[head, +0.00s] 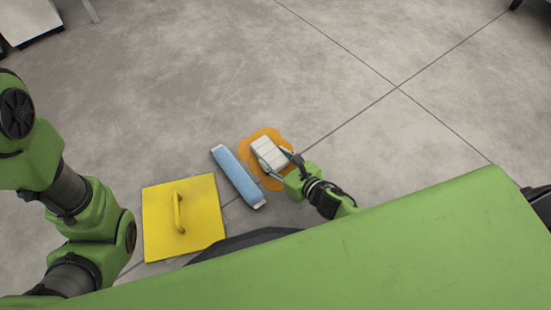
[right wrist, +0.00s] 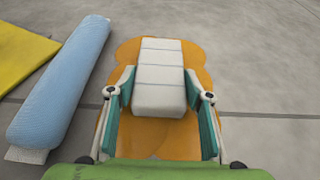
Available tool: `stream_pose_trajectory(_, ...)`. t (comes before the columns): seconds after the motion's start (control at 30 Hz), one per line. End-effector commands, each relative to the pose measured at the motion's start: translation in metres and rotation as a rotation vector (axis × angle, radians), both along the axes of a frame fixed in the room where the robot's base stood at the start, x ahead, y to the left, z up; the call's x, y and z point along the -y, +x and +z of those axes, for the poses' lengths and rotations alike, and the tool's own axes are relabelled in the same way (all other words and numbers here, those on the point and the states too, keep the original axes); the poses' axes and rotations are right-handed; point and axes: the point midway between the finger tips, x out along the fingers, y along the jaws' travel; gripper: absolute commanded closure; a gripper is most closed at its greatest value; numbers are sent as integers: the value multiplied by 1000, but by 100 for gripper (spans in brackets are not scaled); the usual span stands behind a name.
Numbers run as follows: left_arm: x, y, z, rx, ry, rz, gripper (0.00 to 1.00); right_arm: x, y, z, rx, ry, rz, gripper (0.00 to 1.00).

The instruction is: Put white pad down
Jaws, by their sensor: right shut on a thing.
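The white pad (head: 268,153) is a pale block with grooves across it, over an orange patch (head: 275,183) on the floor. My right gripper (head: 279,167) is shut on the pad's near end. In the right wrist view the pad (right wrist: 160,75) sits between the two teal-lined fingers of the gripper (right wrist: 160,92), with the orange patch (right wrist: 160,140) around and below it. I cannot tell whether the pad's underside touches the floor. My left arm shows at the left, but its gripper is not in view.
A blue roll (head: 238,176) lies just left of the orange patch. A yellow square plate (head: 204,217) with a handle lies farther left. My green body fills the bottom. The grey floor (head: 400,140) beyond and to the right is clear.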

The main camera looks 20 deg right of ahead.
Motion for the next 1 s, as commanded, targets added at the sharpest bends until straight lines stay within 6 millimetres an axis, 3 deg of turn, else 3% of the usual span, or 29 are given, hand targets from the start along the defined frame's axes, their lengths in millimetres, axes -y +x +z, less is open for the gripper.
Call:
stream_pose_trajectory(0.03, 0, 0, -1, 0, 0, 0, 59, 0, 0, -1, 0, 0, 0, 48)
stream_pose_trajectory(0.1, 0, 0, -1, 0, 0, 0, 59, 0, 0, -1, 0, 0, 0, 37)
stream_pose_trajectory(0.5, 0, 0, 5, -1, 0, 0, 59, 0, 0, 5, 0, 1, 0, 37)
stream_pose_trajectory(1.0, 0, 0, 36, -1, 0, 1, 59, 30, -84, 41, -2, 1, -2, 37)
